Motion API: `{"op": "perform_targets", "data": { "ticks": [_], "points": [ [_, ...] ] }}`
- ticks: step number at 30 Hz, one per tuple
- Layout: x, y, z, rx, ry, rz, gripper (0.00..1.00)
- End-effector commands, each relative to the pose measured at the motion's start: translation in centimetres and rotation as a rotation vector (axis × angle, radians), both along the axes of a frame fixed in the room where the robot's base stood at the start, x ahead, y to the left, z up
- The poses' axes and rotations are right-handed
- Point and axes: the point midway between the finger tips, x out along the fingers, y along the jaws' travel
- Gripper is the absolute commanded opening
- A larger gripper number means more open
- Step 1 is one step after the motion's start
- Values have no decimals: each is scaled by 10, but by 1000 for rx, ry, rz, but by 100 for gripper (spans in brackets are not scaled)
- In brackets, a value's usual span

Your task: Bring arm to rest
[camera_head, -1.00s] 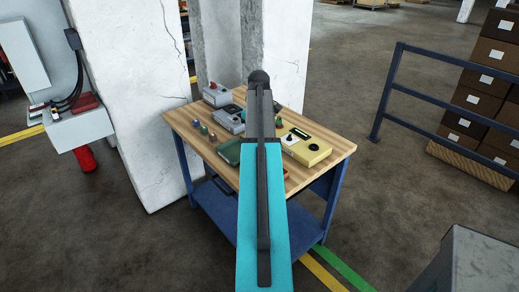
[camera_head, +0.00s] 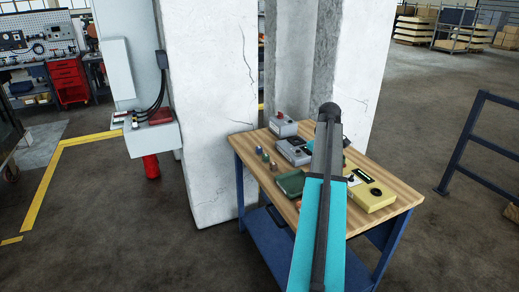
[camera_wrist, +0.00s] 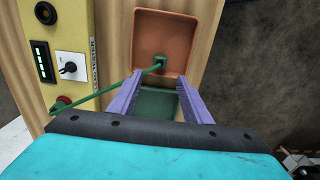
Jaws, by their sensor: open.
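My arm (camera_head: 320,225), teal with a dark ridge, reaches out over the wooden bench (camera_head: 408,190) in the head view. It hides my gripper there. In the wrist view my gripper (camera_wrist: 159,80) shows two purple fingers, apart, with nothing held between them. Its fingertips are near an orange tray (camera_wrist: 148,28). A green lead (camera_wrist: 110,88) has its end block in this tray and runs left towards a yellow tester (camera_wrist: 75,18). A green tray (camera_wrist: 158,103) shows between the fingers; it also shows left of my arm in the head view (camera_head: 290,183).
Grey boxes (camera_head: 294,151) and small knobs stand on the bench. A white pillar (camera_head: 205,100) rises behind its left side. A wall box with cables (camera_head: 150,138) is further left. A blue railing (camera_head: 468,145) stands right. Open floor lies at front left.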

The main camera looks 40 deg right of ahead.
Motion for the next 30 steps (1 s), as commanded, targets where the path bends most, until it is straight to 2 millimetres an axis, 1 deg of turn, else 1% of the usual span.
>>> {"op": "perform_targets", "data": {
  "ticks": [5,8,11,14,15,18,21,24,29,30],
  "points": [
    [1,1,0,0,0,2,44],
    [11,7,-1,0,0,20,44],
    [28,21,-11,11,8,50,44],
    [50,41,-32,33,23,92,44],
    [59,50,-42,44,32,112,44],
    [79,77,-69,72,55,158,44],
    [95,105,-96,100,80,204,44],
    [106,132,-122,127,105,245,44],
    [119,177,-162,166,147,309,44],
    [122,189,-172,175,159,325,44]
  ]
}}
